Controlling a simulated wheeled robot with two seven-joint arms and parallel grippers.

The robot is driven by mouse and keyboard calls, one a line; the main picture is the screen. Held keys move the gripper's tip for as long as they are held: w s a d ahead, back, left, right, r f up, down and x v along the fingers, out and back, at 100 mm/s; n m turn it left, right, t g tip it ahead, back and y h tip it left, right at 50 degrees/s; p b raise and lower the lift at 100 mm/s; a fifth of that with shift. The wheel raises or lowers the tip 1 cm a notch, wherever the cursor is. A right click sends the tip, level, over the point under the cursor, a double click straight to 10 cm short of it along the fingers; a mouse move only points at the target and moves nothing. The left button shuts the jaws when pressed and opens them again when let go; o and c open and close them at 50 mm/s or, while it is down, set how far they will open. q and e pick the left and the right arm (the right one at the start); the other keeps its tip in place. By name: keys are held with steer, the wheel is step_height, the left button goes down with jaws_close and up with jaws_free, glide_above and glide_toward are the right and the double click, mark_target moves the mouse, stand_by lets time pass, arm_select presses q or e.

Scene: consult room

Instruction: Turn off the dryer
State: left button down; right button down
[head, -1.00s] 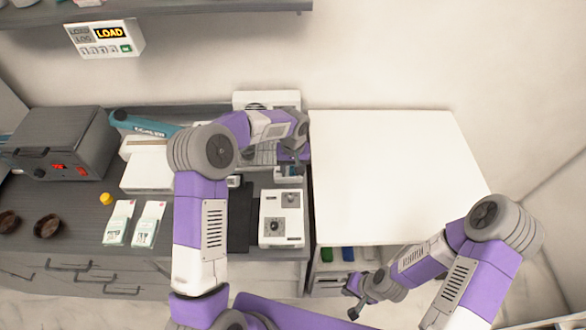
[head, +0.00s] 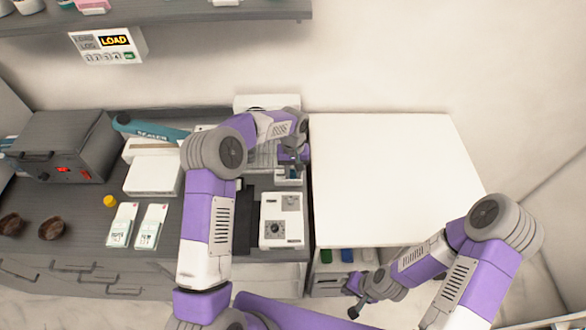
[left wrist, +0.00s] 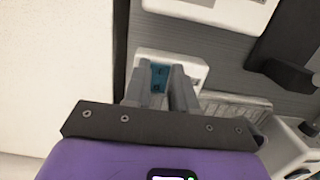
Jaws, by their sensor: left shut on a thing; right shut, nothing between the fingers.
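A dark grey box-shaped appliance (head: 62,147) with a front handle and red-lit switches (head: 68,171) stands at the left of the counter. It may be the dryer; I can read no name on it. My left gripper (head: 291,168) is far to its right, pointing down at the counter's right end. In the left wrist view its fingers (left wrist: 166,88) are shut on a small teal piece (left wrist: 158,75) at a white holder (left wrist: 196,68). I cannot tell whether the piece is clear of the holder. My right gripper (head: 355,309) is shut and empty, low in front of the white cabinet.
A white device with a dial (head: 281,220) stands in front of my left gripper. A teal-handled sealer (head: 150,132), two white packets (head: 122,225), a yellow cap (head: 110,201) and brown bowls (head: 52,227) lie between. The white cabinet top (head: 385,170) is clear.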

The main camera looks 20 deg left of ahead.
mark_target(293, 170)
arm_select(q)
steer(key=shift+w+a+r+g+p, duration=0.15)
steer(key=shift+w+g+p, duration=0.1)
steer(key=shift+g+p, duration=0.5)
steer(key=c, duration=0.9)
jaws_free()
steer(key=v, duration=0.7)
steer(key=shift+w+a+r, duration=0.1)
steer(key=shift+r, duration=0.15)
